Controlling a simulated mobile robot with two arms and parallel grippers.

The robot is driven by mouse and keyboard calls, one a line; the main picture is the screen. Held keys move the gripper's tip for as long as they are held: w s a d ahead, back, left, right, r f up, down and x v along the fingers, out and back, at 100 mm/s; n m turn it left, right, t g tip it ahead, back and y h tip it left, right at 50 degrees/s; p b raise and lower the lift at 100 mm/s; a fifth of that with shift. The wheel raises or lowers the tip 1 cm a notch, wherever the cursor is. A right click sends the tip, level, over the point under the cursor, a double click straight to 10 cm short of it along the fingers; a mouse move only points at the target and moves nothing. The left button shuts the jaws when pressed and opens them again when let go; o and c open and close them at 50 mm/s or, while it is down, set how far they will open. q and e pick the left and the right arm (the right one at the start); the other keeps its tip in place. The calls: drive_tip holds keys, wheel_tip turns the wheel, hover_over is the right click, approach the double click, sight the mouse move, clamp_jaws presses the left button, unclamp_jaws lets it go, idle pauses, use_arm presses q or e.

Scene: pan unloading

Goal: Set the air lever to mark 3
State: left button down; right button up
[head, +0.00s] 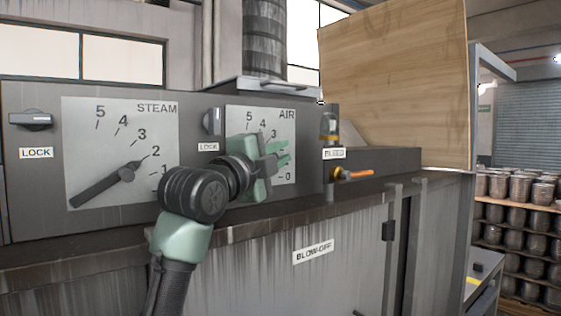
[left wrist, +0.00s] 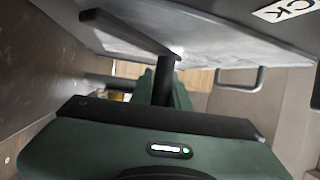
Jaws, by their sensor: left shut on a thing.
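The AIR dial plate (head: 286,118) is on the grey panel, with marks 5, 4, 3 and 0 readable; my gripper covers the marks between 3 and 0. My left gripper (head: 280,155) is in front of the plate, its green fingers shut on the air lever. The lever is mostly hidden in the head view; its exact mark cannot be read. In the left wrist view, the dark lever bar (left wrist: 163,80) runs between the fingers of my left gripper (left wrist: 165,85). My right gripper is not in view.
The STEAM lever (head: 105,184) points near mark 2 on its own plate to the left. A dark AIR lock knob (head: 211,121) sits left of the dial. A valve with an orange handle (head: 353,174) is at the right. A ledge (head: 290,216) runs below the panel.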

use_arm(q)
drive_tip(key=c, duration=1.4)
unclamp_jaws()
drive_tip(key=shift+o, duration=0.2)
drive_tip(key=b+v, duration=0.3)
drive_tip(key=v, duration=0.3)
drive_tip(key=shift+s+a+f+b, duration=0.2)
drive_tip(key=shift+s+a+b, duration=0.05)
drive_tip(key=shift+a+b, duration=0.15)
drive_tip(key=shift+s+a, duration=0.15)
drive_tip(key=shift+s, duration=0.35)
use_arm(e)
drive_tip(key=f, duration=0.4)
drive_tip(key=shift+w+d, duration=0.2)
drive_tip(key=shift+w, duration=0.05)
